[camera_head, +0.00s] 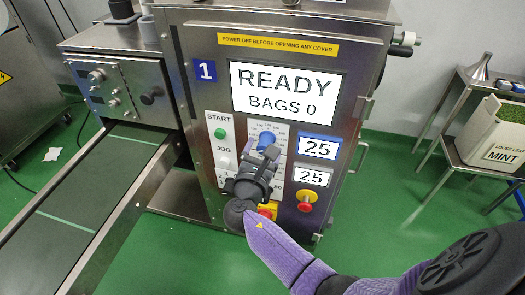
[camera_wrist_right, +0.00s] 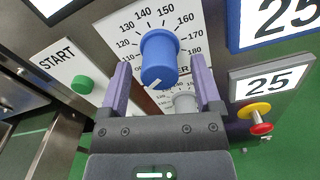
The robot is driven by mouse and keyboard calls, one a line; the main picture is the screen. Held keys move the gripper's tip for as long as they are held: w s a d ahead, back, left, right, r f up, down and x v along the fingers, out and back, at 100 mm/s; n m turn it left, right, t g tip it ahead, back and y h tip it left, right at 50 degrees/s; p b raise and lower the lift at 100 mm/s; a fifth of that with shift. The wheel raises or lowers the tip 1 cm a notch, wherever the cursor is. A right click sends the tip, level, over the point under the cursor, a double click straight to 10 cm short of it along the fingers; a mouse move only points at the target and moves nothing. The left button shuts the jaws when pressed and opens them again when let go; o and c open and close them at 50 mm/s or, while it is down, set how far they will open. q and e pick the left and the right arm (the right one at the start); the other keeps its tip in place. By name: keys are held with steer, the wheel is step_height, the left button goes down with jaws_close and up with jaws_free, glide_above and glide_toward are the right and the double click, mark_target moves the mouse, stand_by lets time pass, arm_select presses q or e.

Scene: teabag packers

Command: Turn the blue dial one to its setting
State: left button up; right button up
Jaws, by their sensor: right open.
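The blue dial (camera_head: 266,140) is on the machine's front panel, on a white number scale (camera_head: 277,132). In the right wrist view the dial (camera_wrist_right: 158,58) faces me, with a pale mark near its lower edge; numbers from 120 to 180 show around it. A grey knob (camera_wrist_right: 186,102) sits below it, partly hidden by my gripper. My right gripper (camera_head: 264,158) is open in front of the panel. In the wrist view one finger is on each side of the blue dial, with visible gaps. My left gripper is not in view.
A screen (camera_head: 285,92) reads READY, BAGS 0. Blue-framed (camera_head: 319,147) and grey-framed (camera_head: 312,176) displays both read 25. A green START button (camera_head: 220,133) is left of the dial; a red-and-yellow stop button (camera_head: 306,201) is lower right. A conveyor (camera_head: 85,195) extends at left.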

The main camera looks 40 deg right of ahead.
steer(key=c, duration=1)
jaws_close()
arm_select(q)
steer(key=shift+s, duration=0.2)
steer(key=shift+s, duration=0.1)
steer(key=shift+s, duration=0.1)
arm_select(e)
steer(key=shift+m, duration=0.3)
